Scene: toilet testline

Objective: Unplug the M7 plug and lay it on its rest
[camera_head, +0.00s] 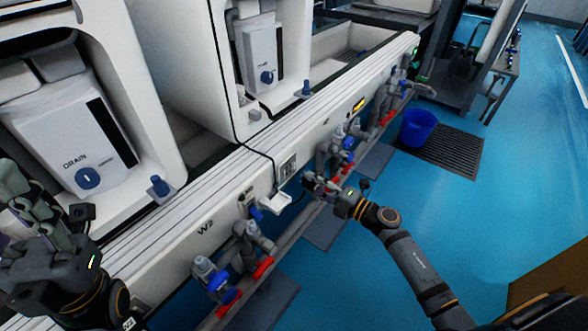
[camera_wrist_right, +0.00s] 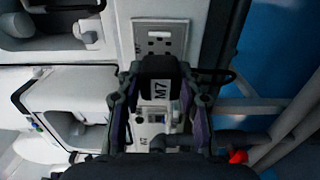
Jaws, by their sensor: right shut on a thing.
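The M7 plug (camera_wrist_right: 160,82) is a black block with a white "M7" label. It sits between the fingers of my right gripper (camera_wrist_right: 160,100), which is shut on it. In the head view the right gripper (camera_head: 318,186) is in front of the white bench face, just right of a grey socket plate (camera_head: 288,167). The plate's slots show beyond the plug in the wrist view (camera_wrist_right: 160,38); the plug appears apart from it. A small white tray-like holder (camera_head: 275,203), possibly the rest, juts out below the plate. My left gripper (camera_head: 38,205) is at the left edge, its jaw opening unclear.
Grey pipes with blue and red valve handles (camera_head: 252,245) run along the bench front, close to the right gripper. A black cable hangs down the bench face. A blue bucket (camera_head: 417,127) stands on a dark floor grate. The blue floor at right is mostly clear.

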